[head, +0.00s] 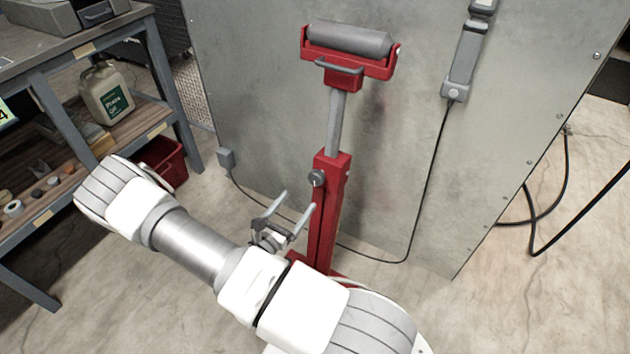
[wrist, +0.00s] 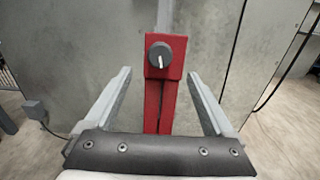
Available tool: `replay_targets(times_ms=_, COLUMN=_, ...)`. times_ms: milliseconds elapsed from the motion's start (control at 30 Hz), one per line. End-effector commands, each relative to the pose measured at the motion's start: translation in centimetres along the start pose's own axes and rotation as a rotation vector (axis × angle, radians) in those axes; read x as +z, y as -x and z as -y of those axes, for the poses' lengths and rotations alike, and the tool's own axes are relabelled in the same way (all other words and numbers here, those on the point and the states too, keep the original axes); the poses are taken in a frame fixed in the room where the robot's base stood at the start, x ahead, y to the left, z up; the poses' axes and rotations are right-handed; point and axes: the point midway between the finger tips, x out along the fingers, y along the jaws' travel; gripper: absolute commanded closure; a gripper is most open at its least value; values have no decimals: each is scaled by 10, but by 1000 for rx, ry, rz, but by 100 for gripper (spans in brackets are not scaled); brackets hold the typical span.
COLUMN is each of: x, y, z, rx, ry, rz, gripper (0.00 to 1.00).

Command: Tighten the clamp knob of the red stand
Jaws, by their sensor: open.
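The red stand (head: 325,210) stands upright on the floor in front of a grey metal panel, with a grey roller in a red cradle on top of its grey post. Its clamp knob (head: 317,177) is a dark round knob near the top of the red column. In the wrist view the knob (wrist: 160,55) faces me, with a pale mark on its lower half. My gripper (head: 297,207) is open and empty, just below and left of the knob in the head view. In the wrist view its fingers (wrist: 159,80) are spread on either side of the red column, apart from the knob.
The grey panel (head: 400,170) rises close behind the stand, with a wall box (head: 226,159) and a hanging cable (head: 428,190). A workbench with a shelf (head: 140,125) holding a jug (head: 106,93) is at left. A red bin (head: 163,160) stands beside it. Floor at right is partly clear.

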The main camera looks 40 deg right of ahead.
Motion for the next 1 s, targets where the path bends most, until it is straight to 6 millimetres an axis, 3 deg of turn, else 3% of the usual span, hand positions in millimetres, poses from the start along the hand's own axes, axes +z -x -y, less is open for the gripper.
replay_targets(times_ms=300, x=-2, y=-70, z=1, rx=-4, ry=-3, rz=1, gripper=12)
replay_targets(times_ms=500, x=-1, y=-98, z=0, rx=-3, ry=-3, rz=0, gripper=12)
replay_targets(times_ms=933, x=0, y=-108, z=0, rx=-1, ry=-1, rz=0, gripper=12)
replay_targets(times_ms=1000, x=0, y=-108, z=0, rx=-1, ry=-1, rz=0, gripper=22)
